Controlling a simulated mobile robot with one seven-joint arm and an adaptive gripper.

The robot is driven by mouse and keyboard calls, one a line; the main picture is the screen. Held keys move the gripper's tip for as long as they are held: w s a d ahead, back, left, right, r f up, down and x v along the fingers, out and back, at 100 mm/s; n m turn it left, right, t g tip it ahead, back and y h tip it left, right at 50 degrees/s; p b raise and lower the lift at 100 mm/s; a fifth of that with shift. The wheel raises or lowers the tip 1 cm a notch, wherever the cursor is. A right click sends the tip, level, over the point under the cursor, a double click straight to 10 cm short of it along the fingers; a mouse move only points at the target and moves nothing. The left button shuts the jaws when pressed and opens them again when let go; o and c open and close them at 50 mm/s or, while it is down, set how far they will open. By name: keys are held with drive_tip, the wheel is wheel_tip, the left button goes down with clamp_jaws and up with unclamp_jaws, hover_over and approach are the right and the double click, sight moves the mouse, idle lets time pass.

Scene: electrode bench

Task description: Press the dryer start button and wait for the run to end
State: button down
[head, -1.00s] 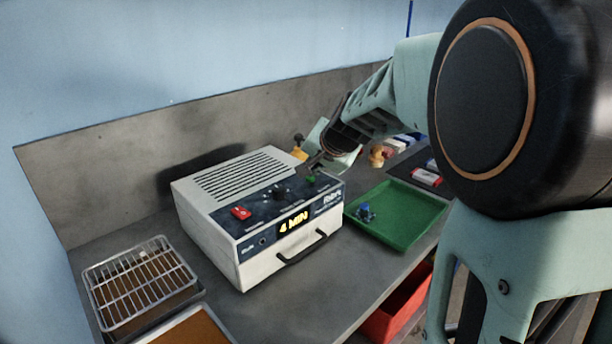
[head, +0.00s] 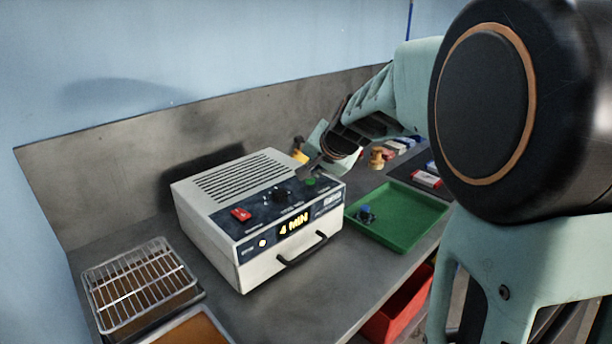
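The dryer (head: 212,233) is a pale box with a vented top and a dark slanted control panel, standing on the bench. Its display (head: 294,225) reads "4 MIN" in yellow. The panel carries a red switch (head: 241,214), a black knob (head: 279,195) and a green start button (head: 310,182). A small indicator light (head: 262,244) at the panel's lower left glows yellow. My gripper (head: 308,171) is just behind and above the green button, tip pointing down at the panel. The button shows clear of it; whether they touch is hard to tell. The fingers are too small and dark to read.
A wire rack (head: 138,284) on a tray stands left of the dryer. A green tray (head: 420,205) with a small blue item (head: 366,212) lies to the right. A red bin (head: 400,307) is below the front edge. Yellow and brass-coloured items stand behind.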

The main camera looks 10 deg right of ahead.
sight(312, 180)
drive_tip(key=shift+r+p, duration=0.35)
drive_tip(key=shift+r, duration=0.3)
drive_tip(key=shift+r, duration=0.1)
wheel_tip(312, 180, up, 5)
drive_tip(key=p, duration=0.4)
idle(0.4)
